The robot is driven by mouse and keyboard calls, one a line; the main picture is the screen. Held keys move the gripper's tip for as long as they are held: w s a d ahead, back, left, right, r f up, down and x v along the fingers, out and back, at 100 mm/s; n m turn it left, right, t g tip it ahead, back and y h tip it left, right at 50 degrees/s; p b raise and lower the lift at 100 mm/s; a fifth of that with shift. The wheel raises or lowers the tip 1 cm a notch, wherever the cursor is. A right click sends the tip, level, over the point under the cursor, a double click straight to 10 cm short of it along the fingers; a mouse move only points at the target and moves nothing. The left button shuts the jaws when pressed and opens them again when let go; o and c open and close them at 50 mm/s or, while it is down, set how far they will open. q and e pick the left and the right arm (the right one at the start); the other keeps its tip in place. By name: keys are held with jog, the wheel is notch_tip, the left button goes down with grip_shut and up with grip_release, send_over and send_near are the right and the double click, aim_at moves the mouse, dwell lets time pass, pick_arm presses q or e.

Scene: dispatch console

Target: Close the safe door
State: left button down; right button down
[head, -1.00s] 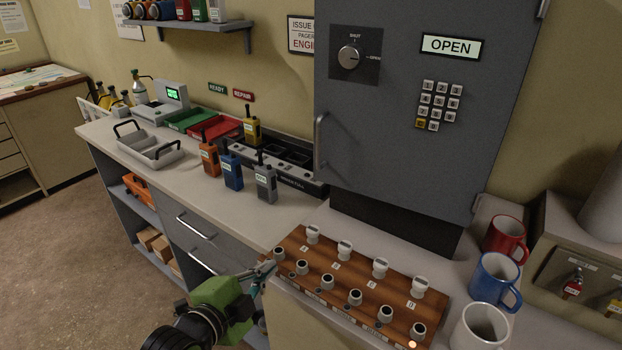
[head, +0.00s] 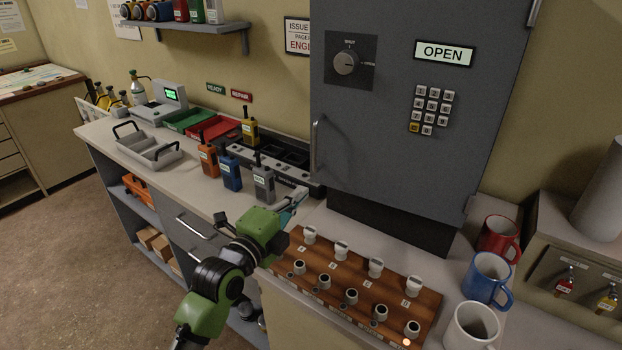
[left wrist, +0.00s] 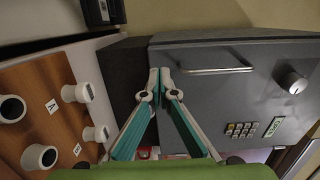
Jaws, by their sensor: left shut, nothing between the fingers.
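The safe door (head: 390,130) is a tall grey panel with a vertical handle (head: 316,148) at its left edge, a knob (head: 347,62) marked SHUT and OPEN, a keypad and an OPEN sign (head: 444,52). Hinges show on its right edge. A dark body (head: 395,222) shows below the door; I cannot tell how wide any gap is. My left gripper (head: 297,196) is shut and empty, low and left of the door, below the handle. In the left wrist view its fingertips (left wrist: 159,80) appear before the door's bottom edge, with the handle (left wrist: 215,71) beyond. The right gripper is out of view.
A wooden board (head: 340,285) with several white-topped pegs lies below the safe. Mugs (head: 487,278) stand to the right. Radios (head: 263,185) and a charger rack (head: 275,160) stand on the counter to the left. Free counter shows left of the radios.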

aim_at(317, 176)
pick_arm(q)
jog(key=p+x, duration=0.1)
jog(key=x, duration=0.4)
jog(key=shift+w+d, duration=0.15)
jog(key=shift+w, duration=0.25)
